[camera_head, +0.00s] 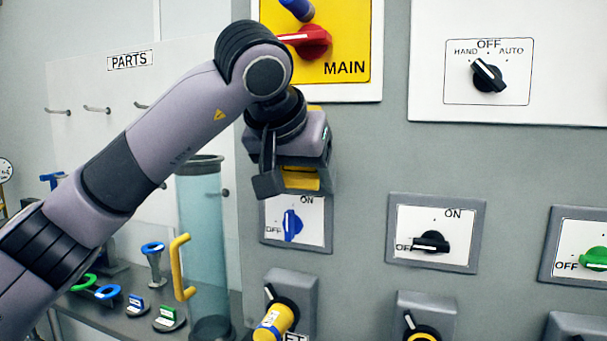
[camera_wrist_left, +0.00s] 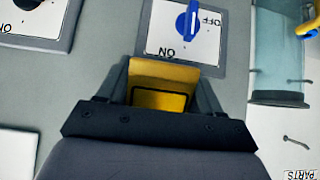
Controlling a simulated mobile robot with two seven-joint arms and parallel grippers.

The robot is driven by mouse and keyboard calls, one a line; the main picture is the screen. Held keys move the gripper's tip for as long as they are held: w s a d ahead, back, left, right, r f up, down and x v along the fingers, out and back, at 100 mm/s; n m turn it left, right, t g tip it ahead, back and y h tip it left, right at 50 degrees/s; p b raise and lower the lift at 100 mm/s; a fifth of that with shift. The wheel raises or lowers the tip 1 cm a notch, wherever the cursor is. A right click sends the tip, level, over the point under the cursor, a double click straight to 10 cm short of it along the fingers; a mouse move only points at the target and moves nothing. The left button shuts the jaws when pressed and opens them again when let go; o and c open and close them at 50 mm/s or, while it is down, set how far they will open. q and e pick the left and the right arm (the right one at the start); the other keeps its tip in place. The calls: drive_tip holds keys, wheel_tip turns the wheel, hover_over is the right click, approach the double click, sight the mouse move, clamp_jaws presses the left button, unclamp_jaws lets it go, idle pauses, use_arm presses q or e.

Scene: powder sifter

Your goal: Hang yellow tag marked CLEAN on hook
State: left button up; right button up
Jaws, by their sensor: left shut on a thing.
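My left gripper (camera_head: 291,181) is shut on a yellow tag (camera_head: 301,179), in front of the grey panel just above the blue switch. In the left wrist view the yellow tag (camera_wrist_left: 163,86) sits between the fingers of the left gripper (camera_wrist_left: 160,100); its lettering cannot be read. Several metal hooks stick out of the board under the PARTS label (camera_head: 130,60); a bare one (camera_head: 97,109) is left of my arm. My arm hides part of the board. My right gripper is not in view.
A clear cylinder (camera_head: 201,240) with a yellow handle (camera_head: 180,268) stands below my arm. The panel carries a blue switch (camera_head: 292,224), a black switch (camera_head: 431,242) and the red MAIN switch (camera_head: 312,42). A shelf at lower left holds small blue and green parts (camera_head: 137,304).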

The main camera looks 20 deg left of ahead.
use_arm(q)
drive_tip(key=o, duration=1.1)
